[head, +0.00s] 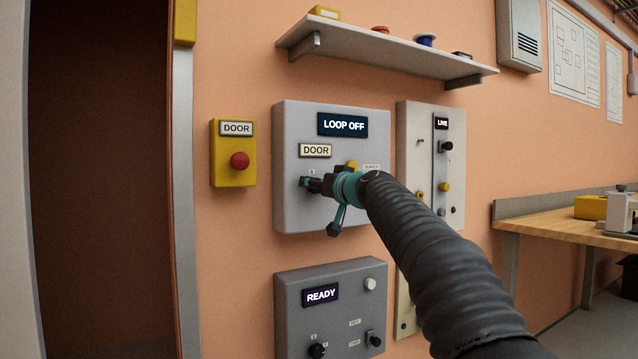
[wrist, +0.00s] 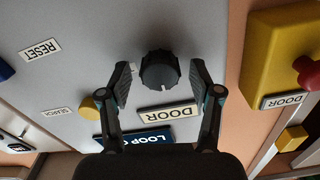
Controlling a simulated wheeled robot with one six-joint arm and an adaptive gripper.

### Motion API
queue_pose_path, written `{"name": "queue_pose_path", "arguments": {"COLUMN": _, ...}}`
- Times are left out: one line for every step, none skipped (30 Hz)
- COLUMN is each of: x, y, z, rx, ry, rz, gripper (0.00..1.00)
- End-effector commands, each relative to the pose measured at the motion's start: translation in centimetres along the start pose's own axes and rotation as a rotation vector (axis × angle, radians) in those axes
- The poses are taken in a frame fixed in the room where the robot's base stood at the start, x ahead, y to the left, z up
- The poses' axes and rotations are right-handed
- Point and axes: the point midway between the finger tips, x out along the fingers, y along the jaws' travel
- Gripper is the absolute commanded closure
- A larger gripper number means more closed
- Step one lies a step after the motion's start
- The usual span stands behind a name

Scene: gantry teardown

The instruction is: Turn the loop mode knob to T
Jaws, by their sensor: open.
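The black round knob (wrist: 158,70) is on the grey panel (head: 290,215) whose display (head: 343,125) reads LOOP OFF. A DOOR label (head: 315,150) is above it in the head view. My gripper (wrist: 160,82) is open, with one finger on each side of the knob and a gap showing on both sides. In the head view my gripper (head: 318,186) partly hides the knob (head: 306,183). No letter T is readable.
A yellow button (wrist: 90,107), a SEARCH label and a RESET label (wrist: 40,50) are beside the knob. A yellow DOOR box (head: 234,170) with a red button is left of the panel. A READY panel (head: 350,285) is below, a LIVE panel (head: 452,125) right, a shelf (head: 385,52) above.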

Motion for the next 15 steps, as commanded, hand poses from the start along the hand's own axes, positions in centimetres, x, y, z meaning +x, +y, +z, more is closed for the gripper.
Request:
{"name": "queue_pose_path", "arguments": {"x": 0.02, "y": 0.0, "z": 0.01, "rx": 0.0, "ry": 0.0, "rz": 0.0, "gripper": 0.36}}
{"name": "queue_pose_path", "arguments": {"x": 0.02, "y": 0.0, "z": 0.02, "rx": 0.0, "ry": 0.0, "rz": 0.0, "gripper": 0.36}}
{"name": "queue_pose_path", "arguments": {"x": 0.01, "y": 0.0, "z": 0.02, "rx": 0.0, "ry": 0.0, "rz": 0.0, "gripper": 0.36}}
{"name": "queue_pose_path", "arguments": {"x": 0.01, "y": 0.0, "z": 0.03, "rx": 0.0, "ry": 0.0, "rz": 0.0, "gripper": 0.36}}
{"name": "queue_pose_path", "arguments": {"x": 0.01, "y": 0.0, "z": 0.03, "rx": 0.0, "ry": 0.0, "rz": 0.0, "gripper": 0.36}}
{"name": "queue_pose_path", "arguments": {"x": 0.0, "y": 0.0, "z": 0.03, "rx": 0.0, "ry": 0.0, "rz": 0.0, "gripper": 0.39}}
{"name": "queue_pose_path", "arguments": {"x": 0.0, "y": 0.0, "z": 0.03, "rx": 0.0, "ry": 0.0, "rz": 0.0, "gripper": 0.46}}
{"name": "queue_pose_path", "arguments": {"x": 0.0, "y": 0.0, "z": 0.03, "rx": 0.0, "ry": 0.0, "rz": 0.0, "gripper": 0.54}}
{"name": "queue_pose_path", "arguments": {"x": 0.0, "y": -0.01, "z": 0.03, "rx": 0.0, "ry": 0.0, "rz": 0.0, "gripper": 0.64}}
{"name": "queue_pose_path", "arguments": {"x": 0.0, "y": -0.01, "z": 0.03, "rx": 0.0, "ry": 0.0, "rz": 0.0, "gripper": 0.71}}
{"name": "queue_pose_path", "arguments": {"x": 0.0, "y": -0.01, "z": 0.03, "rx": 0.0, "ry": 0.0, "rz": 0.0, "gripper": 0.79}}
{"name": "queue_pose_path", "arguments": {"x": 0.0, "y": -0.01, "z": 0.03, "rx": 0.0, "ry": 0.0, "rz": 0.0, "gripper": 0.89}}
{"name": "queue_pose_path", "arguments": {"x": 0.0, "y": 0.0, "z": 0.03, "rx": 0.0, "ry": 0.0, "rz": 0.0, "gripper": 0.96}}
{"name": "queue_pose_path", "arguments": {"x": 0.0, "y": 0.0, "z": 0.03, "rx": 0.0, "ry": 0.0, "rz": 0.0, "gripper": 0.96}}
{"name": "queue_pose_path", "arguments": {"x": 0.0, "y": 0.0, "z": 0.03, "rx": 0.0, "ry": 0.0, "rz": 0.0, "gripper": 0.96}}
